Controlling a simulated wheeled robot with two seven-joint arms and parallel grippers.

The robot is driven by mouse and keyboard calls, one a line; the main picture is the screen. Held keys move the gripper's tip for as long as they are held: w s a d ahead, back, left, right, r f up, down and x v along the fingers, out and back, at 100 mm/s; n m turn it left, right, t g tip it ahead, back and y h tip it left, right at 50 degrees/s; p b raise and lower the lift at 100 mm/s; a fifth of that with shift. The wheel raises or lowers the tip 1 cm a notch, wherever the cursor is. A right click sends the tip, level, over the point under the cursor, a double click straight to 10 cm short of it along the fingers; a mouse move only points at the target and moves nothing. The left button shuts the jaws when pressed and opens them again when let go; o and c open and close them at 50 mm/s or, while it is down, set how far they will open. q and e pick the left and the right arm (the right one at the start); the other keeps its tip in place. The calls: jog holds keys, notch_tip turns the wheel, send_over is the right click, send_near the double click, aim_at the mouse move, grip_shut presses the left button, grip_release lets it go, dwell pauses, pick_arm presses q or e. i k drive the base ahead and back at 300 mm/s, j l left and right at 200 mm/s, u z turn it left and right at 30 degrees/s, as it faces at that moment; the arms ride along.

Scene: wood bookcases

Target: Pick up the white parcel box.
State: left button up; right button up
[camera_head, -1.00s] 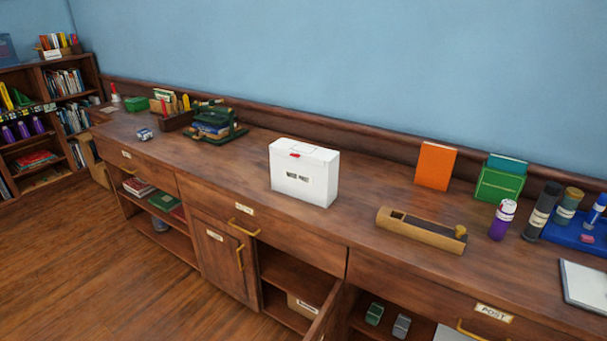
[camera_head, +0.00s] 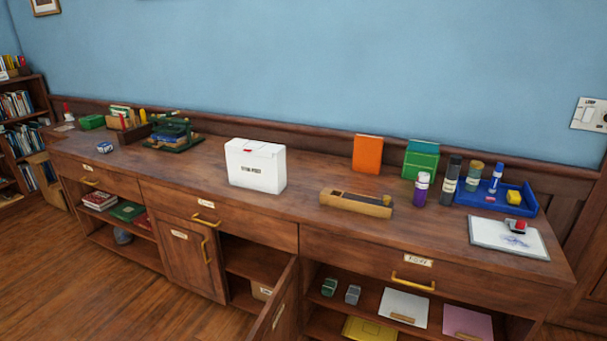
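The white parcel box (camera_head: 256,172) stands upright on the wooden counter (camera_head: 300,211), near its middle. It has dark lettering on its front and a small red mark at the top. Nothing is touching it from the sides. Neither of my grippers shows in the head view.
A wooden tape-dispenser-like block (camera_head: 356,203) lies right of the box, with an orange book (camera_head: 367,154) and green box (camera_head: 421,160) behind. A purple bottle (camera_head: 421,189) and blue tray (camera_head: 525,206) stand farther right. A cabinet door (camera_head: 279,305) hangs open below, projecting toward me.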

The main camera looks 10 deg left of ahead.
aim_at(252, 172)
jog(key=i+j+z, duration=0.15)
jog(key=j+z, duration=0.25)
jog(key=i+j+z, duration=0.15)
jog(key=z, duration=0.25)
jog(key=j+z, duration=0.4)
jog(key=j, duration=0.1)
